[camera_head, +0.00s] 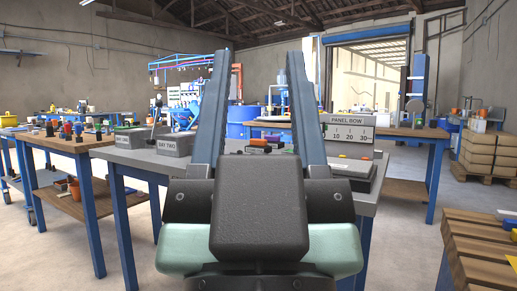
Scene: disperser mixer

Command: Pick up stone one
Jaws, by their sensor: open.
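My gripper (258,62) fills the middle of the view, its two long blue-grey fingers apart and pointing forward, with nothing seen between them. Behind it stands a grey-topped table (138,157) with blue legs. Several small dark, red and orange pieces (258,143) lie on this table and show between the fingers. I cannot tell which, if any, of them is stone one. Two grey bins stand at the table's left; one is labelled BAY TWO (173,146). My gripper hides much of the table's middle and front.
A PANEL ROW scale board (348,128) stands at the table's right. A wooden bench (75,143) with small items is at the left, and a slatted wooden surface (480,240) at the lower right. Boxes (480,150) are stacked on a pallet. Floor shows at the lower left.

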